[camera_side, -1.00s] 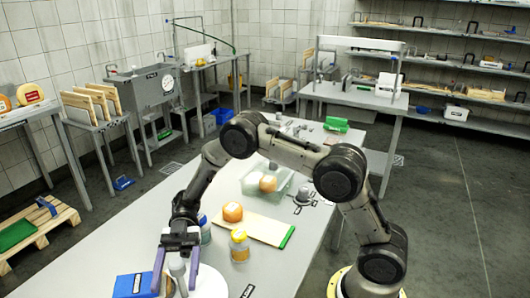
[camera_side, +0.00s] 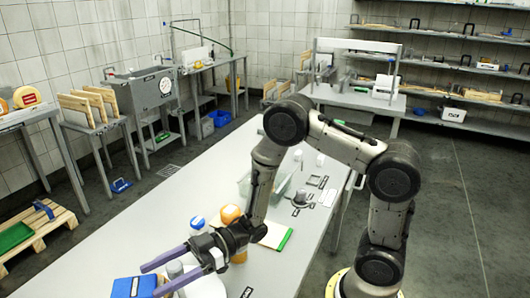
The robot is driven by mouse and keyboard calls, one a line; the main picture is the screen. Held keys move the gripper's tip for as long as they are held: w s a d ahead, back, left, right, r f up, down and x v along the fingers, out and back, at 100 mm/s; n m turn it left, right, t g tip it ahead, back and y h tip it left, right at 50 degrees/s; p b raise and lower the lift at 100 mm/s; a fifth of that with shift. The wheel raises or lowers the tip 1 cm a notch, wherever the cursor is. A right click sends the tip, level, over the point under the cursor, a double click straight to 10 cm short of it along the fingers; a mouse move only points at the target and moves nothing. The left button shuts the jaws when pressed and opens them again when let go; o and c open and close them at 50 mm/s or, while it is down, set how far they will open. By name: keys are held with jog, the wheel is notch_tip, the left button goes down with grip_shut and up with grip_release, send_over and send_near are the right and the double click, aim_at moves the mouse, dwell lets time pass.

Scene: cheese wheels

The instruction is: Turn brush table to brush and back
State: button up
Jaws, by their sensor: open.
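The brush table appears to be the white round disc (camera_side: 207,289) at the bottom edge, partly cut off and partly covered by my gripper. A grey upright post (camera_side: 175,270) stands at its left side. My gripper (camera_side: 150,281) has two purple fingers pointing left, open, one on each side of the post in the picture. I cannot tell whether they touch it. The fingertips reach over or beside a blue box (camera_side: 124,288) with a label; whether this is the brush is not clear.
A blue-capped bottle (camera_side: 197,225) and an orange cheese (camera_side: 230,214) stand close behind my gripper. The left part of the metal table (camera_side: 150,225) is clear.

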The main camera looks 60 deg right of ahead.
jog(key=shift+w+d+m+t+h, duration=0.15)
jog(key=shift+w+m+t+h, duration=0.05)
jog(key=shift+m+t+h, duration=0.95)
jog(key=shift+w+d+m+t+h, duration=0.1)
jog(key=shift+w+m+t+h, duration=0.05)
jog(key=shift+m+t+h, duration=1)
jog(key=shift+w+d+m+t+h, duration=0.2)
jog(key=shift+m+t+h, duration=0.6)
jog(key=shift+t, duration=0.6)
jog(key=v, duration=1.4)
jog(key=w+r+n+t, duration=0.25)
jog(key=w+r, duration=0.45)
jog(key=r, duration=0.6)
jog(key=w+d+r+m+g+h, duration=0.1)
jog(key=d+r+m+h, duration=0.2)
jog(key=d+r+h, duration=0.45)
jog(key=s+d+f+m+g+h, duration=0.1)
jog(key=s+d+f+m+g, duration=0.25)
jog(key=s, duration=0.55)
jog(key=s+f+m+g+h, duration=0.25)
jog(key=s+f+g, duration=0.25)
jog(key=s+g, duration=0.3)
jog(key=w+d+r+n+t+h, duration=0.1)
jog(key=w+d+r+t, duration=0.3)
jog(key=w, duration=0.4)
notch_tip(320, 180, up, 2)
jog(key=shift+w+r+n+t+h, duration=0.15)
jog(key=shift+w+n+t+h, duration=0.2)
jog(key=shift+t, duration=0.35)
